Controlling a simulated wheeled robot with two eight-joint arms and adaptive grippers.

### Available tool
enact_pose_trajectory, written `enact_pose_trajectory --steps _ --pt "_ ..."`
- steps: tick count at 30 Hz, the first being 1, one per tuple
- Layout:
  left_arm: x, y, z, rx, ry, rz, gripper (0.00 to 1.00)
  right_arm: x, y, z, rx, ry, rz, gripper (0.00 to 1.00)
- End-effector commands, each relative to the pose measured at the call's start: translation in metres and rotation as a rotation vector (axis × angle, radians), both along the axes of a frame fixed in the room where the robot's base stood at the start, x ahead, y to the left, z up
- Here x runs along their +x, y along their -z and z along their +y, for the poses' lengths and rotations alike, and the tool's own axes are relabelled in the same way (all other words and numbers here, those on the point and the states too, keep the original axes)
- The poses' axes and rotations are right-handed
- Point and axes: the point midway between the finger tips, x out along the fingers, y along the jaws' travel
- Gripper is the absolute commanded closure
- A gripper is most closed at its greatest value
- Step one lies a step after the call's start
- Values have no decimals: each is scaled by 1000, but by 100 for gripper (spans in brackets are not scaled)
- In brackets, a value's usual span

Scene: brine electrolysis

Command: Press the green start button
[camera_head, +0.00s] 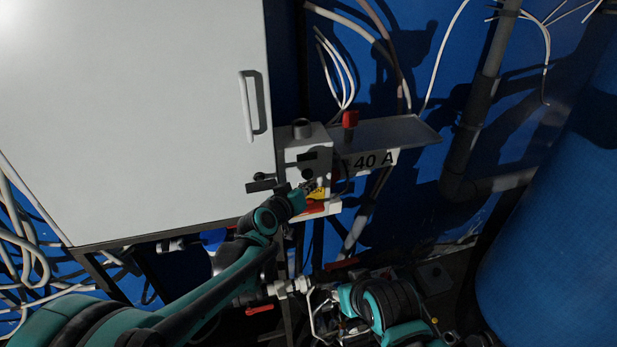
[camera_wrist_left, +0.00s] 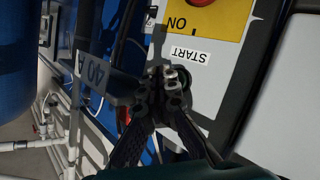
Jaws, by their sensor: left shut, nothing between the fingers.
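A grey control box (camera_head: 292,147) stands beside the white cabinet, with a yellow plate low on its front. In the left wrist view, a white START label (camera_wrist_left: 190,55) sits beside the yellow plate (camera_wrist_left: 222,18), which carries a red knob (camera_wrist_left: 201,2). My left gripper (camera_head: 307,187) is at the lower front of this box. In the left wrist view my left gripper (camera_wrist_left: 172,77) is shut and empty, its fingertips over the panel right beside the START label. I cannot see the green start button; the fingers cover that spot. Contact cannot be told. My right gripper cannot be made out.
The white cabinet (camera_head: 150,100) with a handle fills the left. A shelf with a "40 A" label (camera_head: 374,161) juts out right of the box, with a red knob (camera_head: 350,118) near it. Pipes and red-handled valves lie below; a blue tank (camera_head: 555,230) stands right.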

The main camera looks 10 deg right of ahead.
Motion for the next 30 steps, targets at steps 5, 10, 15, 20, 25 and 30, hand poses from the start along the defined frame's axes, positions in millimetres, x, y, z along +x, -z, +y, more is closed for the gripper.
enact_pose_trajectory --steps 5,10,15,20,25,30 --pt "6 0 1 1 -1 0 100 0 2 0 0 0 0 60" --pt "8 0 1 1 -1 0 100 0 2 0 0 0 0 60" --pt "8 0 1 0 0 0 100 0 2 0 0 0 0 60" --pt "8 0 1 0 0 0 100 0 2 0 0 0 0 60" --pt "11 0 1 1 -1 0 100 0 2 0 0 0 0 60" --pt "13 0 1 0 -1 -1 100 0 2 0 0 0 0 60"
